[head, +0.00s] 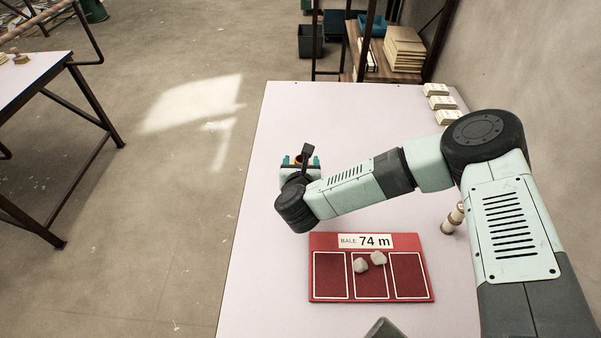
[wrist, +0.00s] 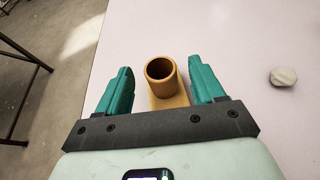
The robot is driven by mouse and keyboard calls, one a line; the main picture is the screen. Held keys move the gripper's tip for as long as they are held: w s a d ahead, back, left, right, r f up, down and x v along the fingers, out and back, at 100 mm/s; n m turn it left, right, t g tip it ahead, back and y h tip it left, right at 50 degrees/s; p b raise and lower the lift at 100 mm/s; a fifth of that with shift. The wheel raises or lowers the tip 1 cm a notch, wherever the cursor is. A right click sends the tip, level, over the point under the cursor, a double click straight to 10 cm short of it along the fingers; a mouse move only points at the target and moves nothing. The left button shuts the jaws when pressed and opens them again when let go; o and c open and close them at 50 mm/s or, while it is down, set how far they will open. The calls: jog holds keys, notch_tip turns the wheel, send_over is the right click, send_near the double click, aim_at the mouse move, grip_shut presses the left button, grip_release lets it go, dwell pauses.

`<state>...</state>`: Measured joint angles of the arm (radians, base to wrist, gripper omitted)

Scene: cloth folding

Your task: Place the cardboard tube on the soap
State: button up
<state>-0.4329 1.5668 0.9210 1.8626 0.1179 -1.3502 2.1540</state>
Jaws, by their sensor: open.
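The cardboard tube (wrist: 160,83) is brown, hollow and upright, its open top facing the wrist camera. It appears to stand on a flat tan block (wrist: 172,103), perhaps the soap; the contact between them is hard to see. My gripper (wrist: 160,72) is open, one teal finger on each side of the tube, with visible gaps on both sides. In the head view my gripper (head: 300,161) is over the left part of the table, with a small orange-brown bit of the tube (head: 298,160) showing between the fingers. The block is hidden there.
A red mat (head: 330,298) with three panels and a "BALE 74 m" label lies nearer, holding two grey stones (head: 361,265). A grey stone (wrist: 283,76) lies right of the tube. White packs (head: 442,103) line the far right edge. A wooden turned piece (head: 452,219) is beside my arm.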

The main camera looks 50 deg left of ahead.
jog(key=v, duration=0.7)
jog(key=shift+s+d+r, duration=0.2)
jog(key=shift+d, duration=0.05)
